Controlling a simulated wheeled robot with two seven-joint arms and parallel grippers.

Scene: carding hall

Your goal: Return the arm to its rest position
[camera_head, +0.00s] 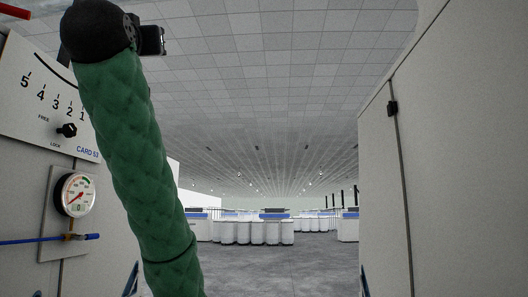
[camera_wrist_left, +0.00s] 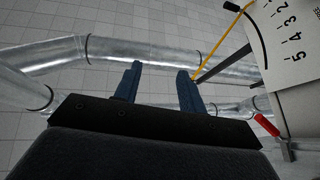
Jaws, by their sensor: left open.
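My left arm, in a green quilted sleeve, rises through the left half of the head view to a black wrist near the top edge. The fingers are not visible in that view. In the left wrist view my left gripper (camera_wrist_left: 159,69) has two blue fingers held apart, with nothing between them. Beyond them are silver ducts and the tiled ceiling. My right gripper is in neither view.
Left of the arm, a card machine panel (camera_head: 25,85) carries a number scale, a knob (camera_head: 67,130) and a round gauge (camera_head: 75,195). A grey cabinet (camera_head: 450,170) stands close at right. A red handle (camera_wrist_left: 267,125) shows in the wrist view. Open floor (camera_head: 290,265) lies between.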

